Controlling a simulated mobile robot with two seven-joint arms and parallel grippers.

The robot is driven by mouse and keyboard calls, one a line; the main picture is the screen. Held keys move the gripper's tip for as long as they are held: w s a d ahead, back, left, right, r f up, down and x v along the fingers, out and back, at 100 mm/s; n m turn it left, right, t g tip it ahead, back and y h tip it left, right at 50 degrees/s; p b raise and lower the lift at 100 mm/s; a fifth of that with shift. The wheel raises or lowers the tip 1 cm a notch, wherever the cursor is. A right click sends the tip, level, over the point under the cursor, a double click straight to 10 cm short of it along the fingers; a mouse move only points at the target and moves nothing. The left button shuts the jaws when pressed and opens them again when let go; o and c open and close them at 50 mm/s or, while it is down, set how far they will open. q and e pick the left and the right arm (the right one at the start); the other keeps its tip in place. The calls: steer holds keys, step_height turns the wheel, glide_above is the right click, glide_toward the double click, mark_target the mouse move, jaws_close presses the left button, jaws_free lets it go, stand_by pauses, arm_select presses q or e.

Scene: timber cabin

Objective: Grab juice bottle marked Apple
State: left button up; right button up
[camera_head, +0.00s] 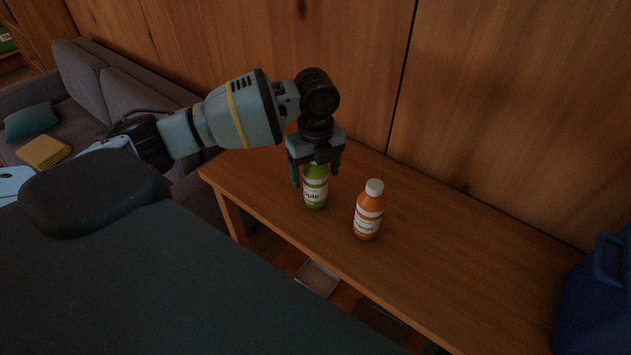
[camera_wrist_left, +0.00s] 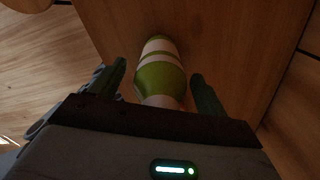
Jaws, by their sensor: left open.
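The green bottle with a white label reading "pple" (camera_head: 315,190) stands upright on the wooden table, its top hidden by my left gripper. My left gripper (camera_head: 316,178) points down over it, open, with a finger on either side of its upper part. In the left wrist view the green bottle (camera_wrist_left: 160,78) lies between the two open fingers (camera_wrist_left: 157,90), with a gap visible on each side. My right gripper is not in view.
A blue bag-like object (camera_head: 597,295) is at the far right. A grey sofa (camera_head: 95,85) with cushions is at the left.

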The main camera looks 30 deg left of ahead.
arm_select(q)
steer(key=c, duration=1.2)
steer(key=shift+c, duration=0.2)
steer(key=shift+r, duration=0.15)
steer(key=shift+r, duration=0.55)
step_height(320, 180, up, 2)
steer(key=shift+r, duration=0.25)
steer(key=s+r+p, duration=0.1)
steer(key=s, duration=1.5)
steer(key=shift+a, duration=0.2)
